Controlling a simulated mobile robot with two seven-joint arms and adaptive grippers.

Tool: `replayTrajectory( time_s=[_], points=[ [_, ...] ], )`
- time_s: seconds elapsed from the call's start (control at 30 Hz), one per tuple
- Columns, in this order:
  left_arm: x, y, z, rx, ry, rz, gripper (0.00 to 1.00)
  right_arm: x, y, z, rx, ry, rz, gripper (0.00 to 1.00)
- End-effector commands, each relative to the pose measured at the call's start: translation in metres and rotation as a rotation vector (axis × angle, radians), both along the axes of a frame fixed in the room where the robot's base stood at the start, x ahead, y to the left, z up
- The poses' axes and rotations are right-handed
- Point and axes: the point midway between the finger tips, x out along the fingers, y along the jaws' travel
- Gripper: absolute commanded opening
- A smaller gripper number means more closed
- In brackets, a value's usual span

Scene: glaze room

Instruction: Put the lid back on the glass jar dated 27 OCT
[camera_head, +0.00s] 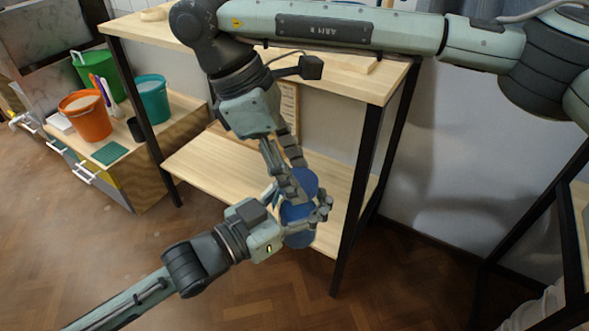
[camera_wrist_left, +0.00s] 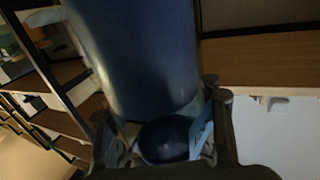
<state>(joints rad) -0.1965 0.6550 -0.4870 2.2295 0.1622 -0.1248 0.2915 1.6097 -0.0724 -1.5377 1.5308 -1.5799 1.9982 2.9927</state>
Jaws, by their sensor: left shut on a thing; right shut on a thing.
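A blue jar (camera_head: 298,239) is held upright or nearly so in the air in front of the shelf unit, largely hidden by my two grippers. In the left wrist view a large blue cylinder (camera_wrist_left: 150,60) fills the top middle, with a dark blue rounded part (camera_wrist_left: 165,140) between the fingers. My left gripper (camera_head: 300,212), from the lower left, is shut on the jar. My right gripper (camera_head: 287,184), from above, is shut on a blue rounded piece (camera_head: 306,180) at the jar's top, seemingly the lid. I cannot tell whether it is seated. No date is readable.
A wooden shelf unit (camera_head: 215,165) with dark legs stands close behind the grippers. A low cabinet at the left carries an orange bucket (camera_head: 85,118), a teal bucket (camera_head: 152,100) and a green bucket (camera_head: 90,72). Another dark-framed rack (camera_head: 535,215) stands at the right. The floor in front is clear.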

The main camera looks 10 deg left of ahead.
Motion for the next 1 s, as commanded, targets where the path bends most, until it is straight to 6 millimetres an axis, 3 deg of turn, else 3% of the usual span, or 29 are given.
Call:
replayTrajectory(
  time_s=[0.23,0.27,0.4,0.73,1.0],
  points=[
    [0.000,-0.001,0.003,-0.004,-0.005,-0.002,0.00,0.000,0.001,0.000,0.003,-0.002,0.000,0.42],
    [-0.001,-0.001,0.003,-0.004,-0.005,-0.002,0.00,0.000,0.001,0.000,0.003,-0.002,0.001,0.54],
    [0.000,-0.001,0.003,-0.004,-0.005,-0.002,0.00,0.000,0.000,0.000,0.003,-0.002,0.002,0.71],
    [0.000,-0.001,0.003,-0.004,-0.005,-0.001,0.00,0.001,0.000,0.003,0.003,-0.003,0.002,0.71],
    [0.000,0.000,0.003,-0.003,-0.005,-0.001,0.00,0.001,0.000,0.038,0.003,-0.005,0.003,0.71]
  ],
)
